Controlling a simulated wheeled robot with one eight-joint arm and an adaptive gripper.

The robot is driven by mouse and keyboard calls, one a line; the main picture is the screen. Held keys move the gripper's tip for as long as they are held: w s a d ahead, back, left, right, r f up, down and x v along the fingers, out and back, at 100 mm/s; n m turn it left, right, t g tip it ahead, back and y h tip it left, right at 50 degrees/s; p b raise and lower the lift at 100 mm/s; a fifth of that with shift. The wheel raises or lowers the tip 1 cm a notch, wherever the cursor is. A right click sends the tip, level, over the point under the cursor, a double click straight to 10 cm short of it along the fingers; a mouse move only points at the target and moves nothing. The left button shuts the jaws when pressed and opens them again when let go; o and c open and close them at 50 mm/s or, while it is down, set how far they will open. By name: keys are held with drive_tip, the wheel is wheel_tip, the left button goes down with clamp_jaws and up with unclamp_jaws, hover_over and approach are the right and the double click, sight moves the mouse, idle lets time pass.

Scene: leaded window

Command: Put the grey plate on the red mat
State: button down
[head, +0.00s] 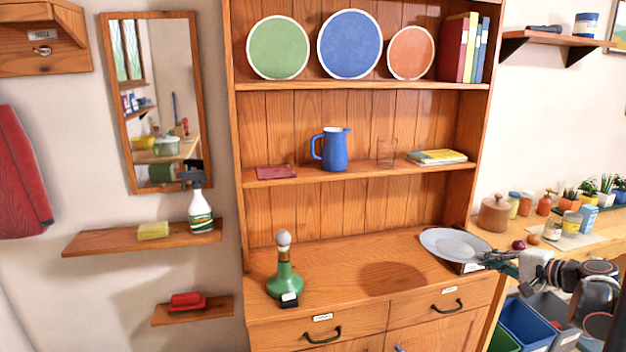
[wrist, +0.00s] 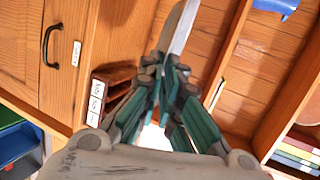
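The grey plate (head: 455,243) is a pale round plate, held raised and slightly tilted over the right end of the dresser counter. My gripper (head: 492,260) is shut on its right rim. In the wrist view the fingers (wrist: 165,80) close on the plate (wrist: 181,28), which shows nearly edge-on. A flat dark red piece (head: 276,172), which may be the red mat, lies on the middle shelf, left of the blue jug and well away from the plate. A dark oval (head: 395,279) on the counter looks like a shadow.
A green bottle lamp (head: 284,280) stands on the counter's left. A small labelled wooden box (wrist: 97,100) sits at its right end, below the plate. The blue jug (head: 332,149), a clear glass (head: 387,152) and books (head: 437,157) share the middle shelf. The counter's middle is clear.

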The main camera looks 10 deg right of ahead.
sight(460, 261)
drive_tip(key=w+a, duration=0.1)
drive_tip(key=a, duration=0.2)
drive_tip(key=w+a, duration=0.1)
drive_tip(key=a, duration=0.2)
drive_tip(key=w+a, duration=0.1)
drive_tip(key=a, duration=0.2)
drive_tip(key=shift+w+a+f, duration=0.15)
drive_tip(key=shift+a+f, duration=0.2)
drive_tip(key=shift+f, duration=0.05)
drive_tip(key=s+a, duration=0.3)
drive_tip(key=a, duration=2.5)
drive_tip(key=shift+a+r, duration=0.2)
drive_tip(key=shift+a, duration=0.15)
drive_tip(key=shift+d, duration=0.1)
